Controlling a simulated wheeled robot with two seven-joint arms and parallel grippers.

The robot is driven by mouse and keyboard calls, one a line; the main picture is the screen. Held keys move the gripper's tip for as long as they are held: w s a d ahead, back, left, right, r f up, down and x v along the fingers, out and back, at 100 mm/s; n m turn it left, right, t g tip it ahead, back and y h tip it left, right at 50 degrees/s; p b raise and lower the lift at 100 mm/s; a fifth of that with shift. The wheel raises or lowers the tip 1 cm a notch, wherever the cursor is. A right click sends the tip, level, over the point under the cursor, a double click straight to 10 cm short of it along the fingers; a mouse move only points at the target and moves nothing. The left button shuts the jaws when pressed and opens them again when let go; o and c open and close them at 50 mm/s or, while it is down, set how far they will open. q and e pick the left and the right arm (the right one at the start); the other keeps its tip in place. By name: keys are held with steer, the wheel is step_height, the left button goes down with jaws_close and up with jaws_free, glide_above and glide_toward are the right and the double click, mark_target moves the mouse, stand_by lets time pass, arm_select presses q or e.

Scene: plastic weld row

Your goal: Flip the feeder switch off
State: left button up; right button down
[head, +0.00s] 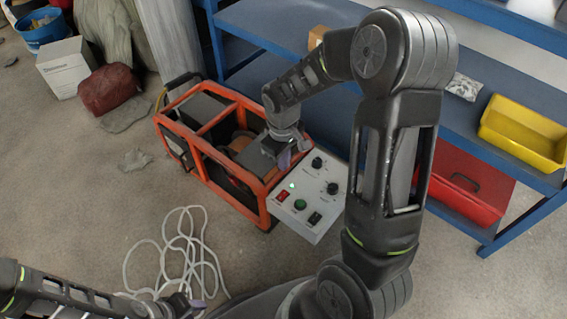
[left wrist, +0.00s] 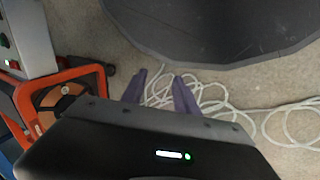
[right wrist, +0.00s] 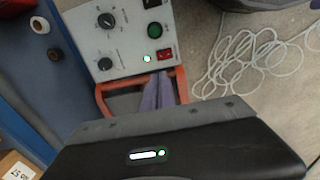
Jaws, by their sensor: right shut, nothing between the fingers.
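The feeder is an orange-framed machine (head: 262,190) on the floor with a light grey control panel (head: 318,230). The panel carries a red switch (head: 283,196), a green button (head: 300,204), a black switch (head: 314,218), two black knobs and a lit green-white indicator. The red switch (right wrist: 165,54) also shows in the right wrist view beside the indicator (right wrist: 147,59); I cannot tell its position. My right gripper (head: 284,160) is shut and empty near the panel's edge; its purple fingertips (right wrist: 162,80) appear just short of the red switch. My left gripper (left wrist: 159,82) is open and empty, low at the left.
A white cable (head: 180,250) lies coiled on the floor. A blue shelf (head: 470,150) stands behind and right, holding a yellow bin (head: 525,133) and a red bin (head: 460,200). A white box (head: 66,68) and a dark red bag (head: 108,90) stand at the back left.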

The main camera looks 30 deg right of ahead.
arm_select(q)
steer(key=shift+c, duration=0.3)
steer(key=shift+c, duration=0.7)
jaws_close()
arm_select(e)
steer(key=s+a+f+m+y, duration=0.2)
steer(key=s+a+f, duration=0.6)
steer(key=a, duration=0.4)
steer(key=s+a+f+m+y, duration=0.2)
steer(key=s+a+f+m, duration=0.1)
steer(key=s+a+f, duration=0.5)
steer(key=a+f, duration=0.2)
steer(key=a, duration=0.2)
steer(key=shift+a+t+y, duration=0.3)
